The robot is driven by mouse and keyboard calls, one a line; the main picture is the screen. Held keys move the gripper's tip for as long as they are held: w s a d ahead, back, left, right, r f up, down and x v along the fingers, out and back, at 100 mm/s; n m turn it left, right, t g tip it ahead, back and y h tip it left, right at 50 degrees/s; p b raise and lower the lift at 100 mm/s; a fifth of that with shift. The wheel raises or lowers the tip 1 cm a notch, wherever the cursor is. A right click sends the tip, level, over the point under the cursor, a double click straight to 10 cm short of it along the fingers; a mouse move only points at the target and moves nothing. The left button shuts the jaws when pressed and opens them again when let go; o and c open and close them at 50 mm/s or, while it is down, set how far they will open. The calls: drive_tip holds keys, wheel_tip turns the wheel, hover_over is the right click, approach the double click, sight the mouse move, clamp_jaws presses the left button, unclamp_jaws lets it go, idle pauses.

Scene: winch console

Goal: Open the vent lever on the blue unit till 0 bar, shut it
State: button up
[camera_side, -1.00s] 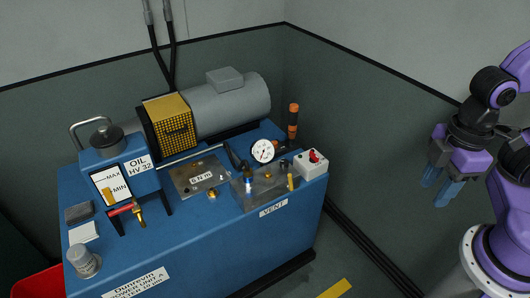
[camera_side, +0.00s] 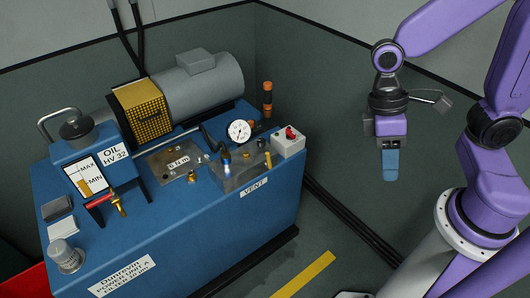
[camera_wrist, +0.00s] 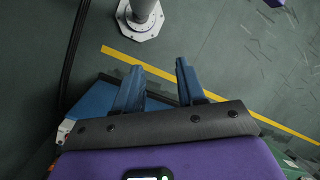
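The blue unit (camera_side: 170,235) stands at left in the side view, and part of it shows at the left of the wrist view (camera_wrist: 95,104). A VENT label (camera_side: 254,188) is on its front edge, below a metal block (camera_side: 240,175). A small yellow lever-like part (camera_side: 268,160) stands upright at the block's right, and a black lever (camera_side: 212,140) rises behind it; I cannot tell which is the vent lever. The round white gauge (camera_side: 238,131) is too small to read. My gripper (camera_side: 389,178) hangs in the air right of the unit, its blue fingers (camera_wrist: 160,66) apart and empty.
A red-handled tap (camera_side: 118,200) is at the left. Clear floor with a yellow stripe (camera_side: 305,275) lies right of the unit.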

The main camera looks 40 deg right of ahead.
drive_tip(key=w+a+f+m+g+y, duration=0.2)
drive_tip(key=w+a+f+m+g, duration=0.1)
drive_tip(key=w+m, duration=0.15)
drive_tip(key=m+t+y, duration=1.3)
drive_tip(key=m+t, duration=0.4)
drive_tip(key=m, duration=1)
approach(267, 155)
drive_tip(key=x, duration=1)
drive_tip(key=shift+w+d+f, duration=0.25)
drive_tip(key=shift+f, duration=0.05)
clamp_jaws()
